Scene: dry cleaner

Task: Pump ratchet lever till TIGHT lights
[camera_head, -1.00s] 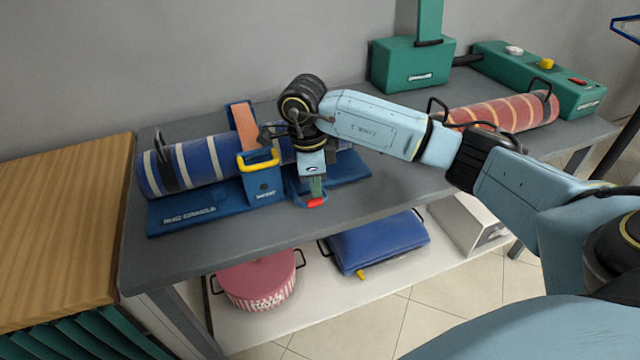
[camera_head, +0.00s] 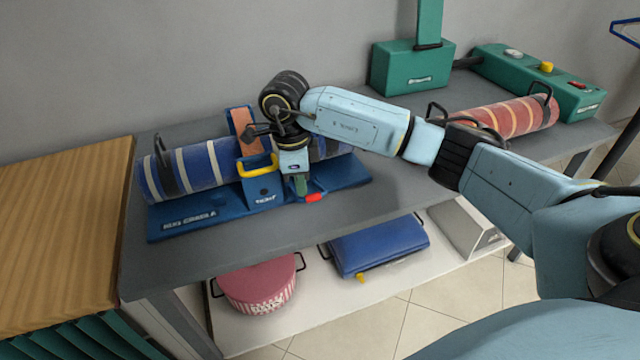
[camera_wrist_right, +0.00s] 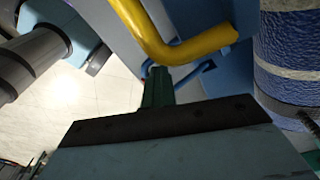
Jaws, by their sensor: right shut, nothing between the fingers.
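A blue rug cinching stand (camera_head: 182,224) on the grey table holds a rolled blue rug with pale stripes (camera_head: 205,167). A yellow U-shaped handle (camera_head: 257,170), apparently the ratchet lever's grip, is at the top of the stand's blue box (camera_head: 263,190). The box front bears a small white label; I cannot make out a lit lamp. My right gripper (camera_head: 301,187) is shut and empty, just right of the box, beside a red-tipped part (camera_head: 314,197). In the right wrist view its green fingers (camera_wrist_right: 157,88) are below the yellow bar (camera_wrist_right: 165,40), apparently apart from it. My left gripper is not in view.
A red striped roll (camera_head: 505,118) lies at the table's right, near green equipment (camera_head: 412,68). The lower shelf holds a pink pot (camera_head: 258,284) and a blue folded bag (camera_head: 378,243). A wooden counter (camera_head: 60,215) adjoins at left. The table's front strip is clear.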

